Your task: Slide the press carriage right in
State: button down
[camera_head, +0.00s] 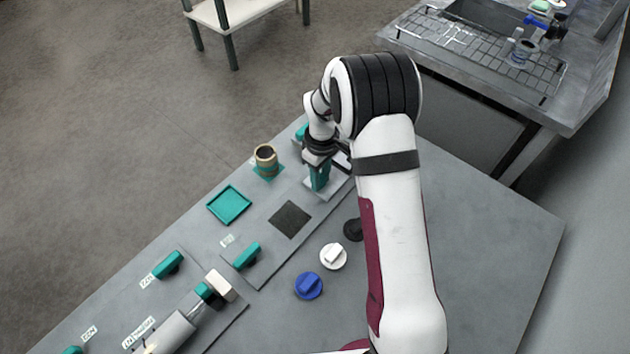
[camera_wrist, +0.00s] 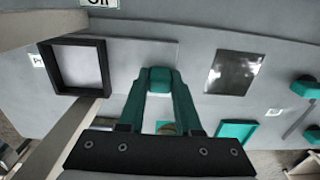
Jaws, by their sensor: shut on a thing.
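My gripper (camera_head: 319,184) is at the far end of the grey bench, pointing down. In the wrist view its two teal fingers (camera_wrist: 158,84) close on a small teal block (camera_wrist: 158,74), which looks like the press carriage's handle. The block stands over a light grey plate (camera_wrist: 120,60). The rest of the carriage and how far in it sits cannot be made out; my arm and fingers hide part of it.
A dark square (camera_head: 289,220), a teal tray (camera_head: 229,205) and a tan cup (camera_head: 265,157) are nearby. A black square frame (camera_wrist: 78,40) is left of the fingers in the wrist view. White (camera_head: 333,256) and blue (camera_head: 309,286) knobs stand nearer.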

jog(key=shift+w+d, duration=0.3)
jog(key=c, duration=0.8)
grip_release()
jog(key=shift+c, duration=0.2)
jog(key=shift+o, duration=1.2)
jog(key=shift+s+a, duration=0.1)
notch_tip(320, 180, up, 16)
jog(key=shift+s, duration=0.1)
